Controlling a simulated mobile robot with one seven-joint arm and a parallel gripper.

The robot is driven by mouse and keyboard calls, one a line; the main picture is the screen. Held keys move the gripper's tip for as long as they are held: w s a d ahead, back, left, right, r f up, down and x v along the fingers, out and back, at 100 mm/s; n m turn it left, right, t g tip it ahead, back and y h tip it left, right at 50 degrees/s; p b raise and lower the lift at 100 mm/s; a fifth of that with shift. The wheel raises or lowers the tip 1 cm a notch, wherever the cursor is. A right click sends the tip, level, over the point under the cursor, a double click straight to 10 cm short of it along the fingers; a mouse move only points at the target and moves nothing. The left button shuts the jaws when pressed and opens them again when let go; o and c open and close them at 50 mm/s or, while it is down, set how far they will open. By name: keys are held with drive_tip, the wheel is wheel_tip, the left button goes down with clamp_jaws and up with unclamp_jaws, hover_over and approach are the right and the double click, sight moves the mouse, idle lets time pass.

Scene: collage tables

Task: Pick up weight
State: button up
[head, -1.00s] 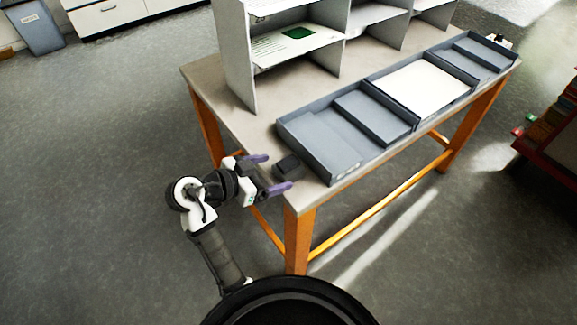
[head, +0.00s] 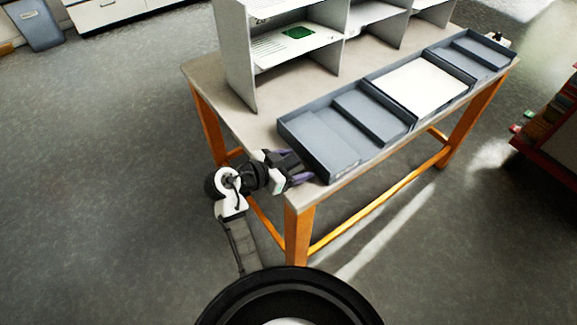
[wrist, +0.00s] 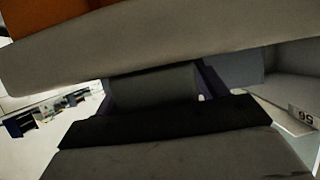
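The weight is a dark grey block (wrist: 155,84) near the table's front-left corner. In the wrist view it lies between my two purple fingers, with a thin bright gap beside the right one. In the head view my gripper (head: 301,167) reaches over the table edge around the block's place, which the gripper largely hides. The fingers stand apart, one on each side of the weight, and look open.
The blue-grey tray (head: 340,172) stands close to my fingertips, on the right. A grey shelf unit (head: 238,62) stands at the table's back. The tabletop (head: 240,115) left of the tray is bare.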

drive_tip(key=c, duration=1.2)
drive_tip(key=shift+r, duration=0.1)
